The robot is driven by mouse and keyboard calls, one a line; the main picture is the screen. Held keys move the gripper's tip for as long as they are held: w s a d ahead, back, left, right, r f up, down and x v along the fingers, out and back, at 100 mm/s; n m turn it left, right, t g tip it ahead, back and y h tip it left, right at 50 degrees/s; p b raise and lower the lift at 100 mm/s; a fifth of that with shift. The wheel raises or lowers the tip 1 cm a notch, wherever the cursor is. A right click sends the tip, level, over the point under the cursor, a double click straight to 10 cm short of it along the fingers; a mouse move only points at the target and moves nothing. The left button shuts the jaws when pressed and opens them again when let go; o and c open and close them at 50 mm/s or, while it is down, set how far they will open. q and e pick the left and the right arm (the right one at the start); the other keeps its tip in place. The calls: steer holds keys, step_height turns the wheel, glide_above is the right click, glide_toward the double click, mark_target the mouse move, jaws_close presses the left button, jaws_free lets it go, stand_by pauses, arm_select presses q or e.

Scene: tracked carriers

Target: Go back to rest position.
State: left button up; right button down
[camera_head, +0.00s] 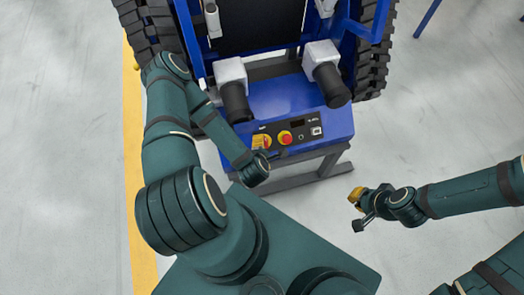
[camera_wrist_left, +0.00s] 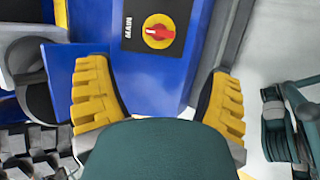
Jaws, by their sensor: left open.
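My left arm (camera_head: 235,150) reaches over the front of the blue tracked carrier (camera_head: 335,128). Its wrist ends close to the carrier's control panel. In the left wrist view my left gripper (camera_wrist_left: 160,100) is open, its yellow ribbed fingers wide apart with nothing between them that I can see held. A red main switch (camera_wrist_left: 158,31) on a yellow disc lies ahead of it, apart from the fingers. In the head view the left fingers are mostly hidden by the wrist. My right gripper (camera_head: 357,209) hangs over the floor right of the carrier, its fingers apart and empty.
The panel carries a red button (camera_head: 284,137) on a yellow base. Two black cylinders (camera_head: 236,101) in white mounts and black tracks (camera_head: 376,50) flank the carrier's middle. A yellow floor line (camera_head: 132,150) runs at left. Grey floor (camera_head: 440,120) is clear at right.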

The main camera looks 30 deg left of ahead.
arm_select(q)
steer(key=shift+d+r, duration=0.1)
steer(key=shift+r, duration=0.05)
stand_by(0.5)
steer(key=s+d+r+m+g+h, duration=0.1)
steer(key=d+r+m+g+h, duration=0.2)
steer(key=m, duration=0.9)
steer(key=d+r+m+g+h, duration=0.3)
steer(key=d+r+m, duration=0.4)
steer(key=d+m, duration=0.3)
steer(key=m+h, duration=0.1)
steer(key=m, duration=0.1)
steer(key=shift+s+d+r+m, duration=0.25)
steer(key=shift+s+d+m, duration=0.05)
steer(key=shift+s+m, duration=0.1)
